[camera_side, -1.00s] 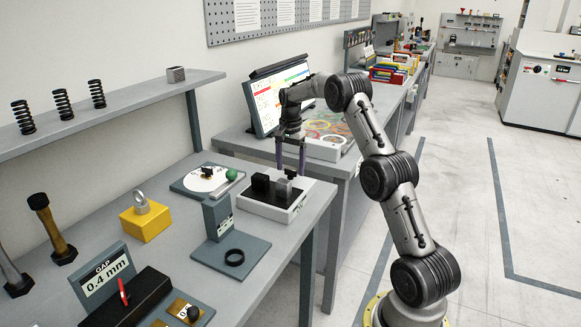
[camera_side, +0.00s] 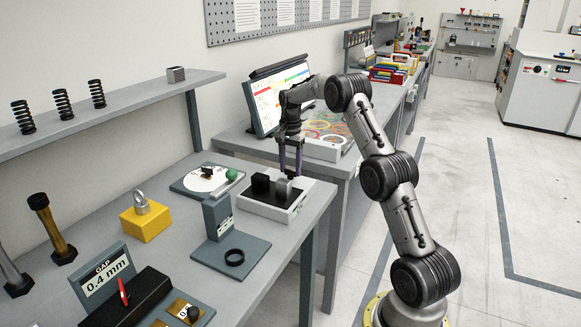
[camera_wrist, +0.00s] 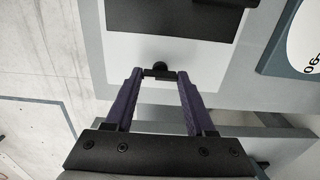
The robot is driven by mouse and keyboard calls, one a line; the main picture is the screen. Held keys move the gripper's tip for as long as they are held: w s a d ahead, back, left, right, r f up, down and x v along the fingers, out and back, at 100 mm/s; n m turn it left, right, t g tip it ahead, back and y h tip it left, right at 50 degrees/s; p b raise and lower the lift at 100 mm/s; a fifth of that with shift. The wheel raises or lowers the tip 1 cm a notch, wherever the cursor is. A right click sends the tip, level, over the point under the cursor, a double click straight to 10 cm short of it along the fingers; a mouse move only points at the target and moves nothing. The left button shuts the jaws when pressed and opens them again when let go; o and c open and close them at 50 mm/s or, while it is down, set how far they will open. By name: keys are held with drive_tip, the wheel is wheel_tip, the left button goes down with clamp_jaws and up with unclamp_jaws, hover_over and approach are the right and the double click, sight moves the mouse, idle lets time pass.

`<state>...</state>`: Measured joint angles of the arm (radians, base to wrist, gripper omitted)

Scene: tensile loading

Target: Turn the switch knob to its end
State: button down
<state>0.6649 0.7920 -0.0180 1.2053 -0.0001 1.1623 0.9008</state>
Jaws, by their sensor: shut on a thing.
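The switch is a low white box (camera_side: 256,209) with a dark top panel, near the bench's right end in the side view. In the side view the fingers mostly hide the knob. Its turn angle is hard to read.
A monitor (camera_side: 279,93) stands behind my gripper.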

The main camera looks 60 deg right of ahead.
drive_tip(key=shift+n, duration=0.3)
drive_tip(key=n, duration=1.3)
drive_tip(key=shift+n, duration=2.1)
drive_tip(key=shift+r, duration=0.1)
drive_tip(key=shift+c, duration=1.2)
unclamp_jaws()
